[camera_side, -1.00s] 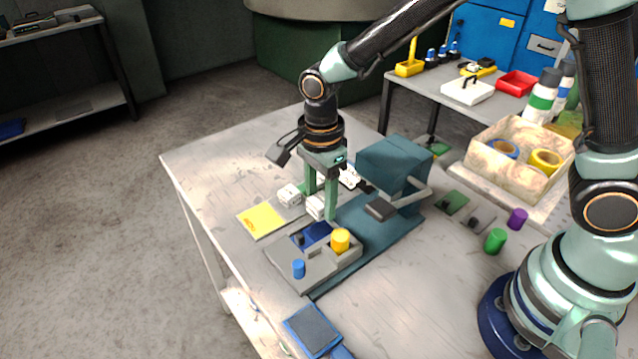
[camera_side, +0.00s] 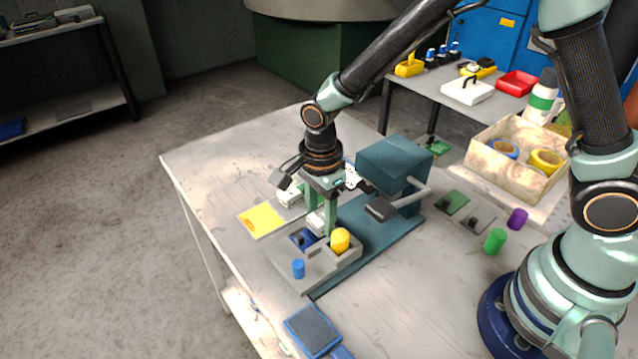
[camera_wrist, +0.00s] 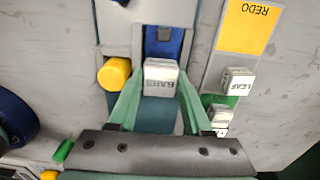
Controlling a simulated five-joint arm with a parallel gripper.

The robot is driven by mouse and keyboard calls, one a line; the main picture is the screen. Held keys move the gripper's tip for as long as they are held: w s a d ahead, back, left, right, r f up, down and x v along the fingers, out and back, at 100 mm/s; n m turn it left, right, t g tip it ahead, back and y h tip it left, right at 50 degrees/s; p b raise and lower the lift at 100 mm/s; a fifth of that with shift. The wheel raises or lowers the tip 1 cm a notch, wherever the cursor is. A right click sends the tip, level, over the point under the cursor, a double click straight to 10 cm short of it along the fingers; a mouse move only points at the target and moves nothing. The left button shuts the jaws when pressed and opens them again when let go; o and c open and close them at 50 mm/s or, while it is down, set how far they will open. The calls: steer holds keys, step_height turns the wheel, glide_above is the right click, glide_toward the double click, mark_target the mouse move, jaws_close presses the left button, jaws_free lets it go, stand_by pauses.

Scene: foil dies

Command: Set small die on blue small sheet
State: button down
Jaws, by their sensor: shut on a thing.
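My gripper (camera_side: 321,226) is shut on a white block-shaped die (camera_side: 316,221). In the wrist view, the die (camera_wrist: 160,78) sits between the green fingertips, with a face marked "BARS" toward the camera. The blue small sheet (camera_wrist: 164,42) lies in the grey fixture just beyond the die in that view. In the side view, the blue sheet (camera_side: 300,239) is partly hidden by my gripper and the die. The die is above or near the sheet's edge; I cannot tell whether they touch.
A yellow cylinder (camera_side: 340,239) stands close beside my gripper on the grey fixture (camera_side: 300,272). A die marked "LEAF" (camera_wrist: 238,82) and another white die (camera_wrist: 220,117) are near. A teal press (camera_side: 392,163) stands behind.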

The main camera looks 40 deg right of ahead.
mark_target(321, 217)
steer(key=c, duration=0.6)
jaws_free()
steer(key=shift+s+f, duration=0.15)
steer(key=shift+f, duration=0.3)
step_height(321, 217, up, 14)
steer(key=f, duration=0.1)
steer(key=s+d+r+n+t, duration=0.2)
steer(key=s+d+r+n, duration=0.2)
steer(key=d+n, duration=0.3)
steer(key=s+d+r+n+t, duration=0.3)
steer(key=d+n, duration=0.5)
steer(key=n, duration=0.3)
steer(key=shift+s+d+r+t, duration=0.15)
steer(key=shift+s+r+t, duration=0.2)
steer(key=shift+r, duration=0.2)
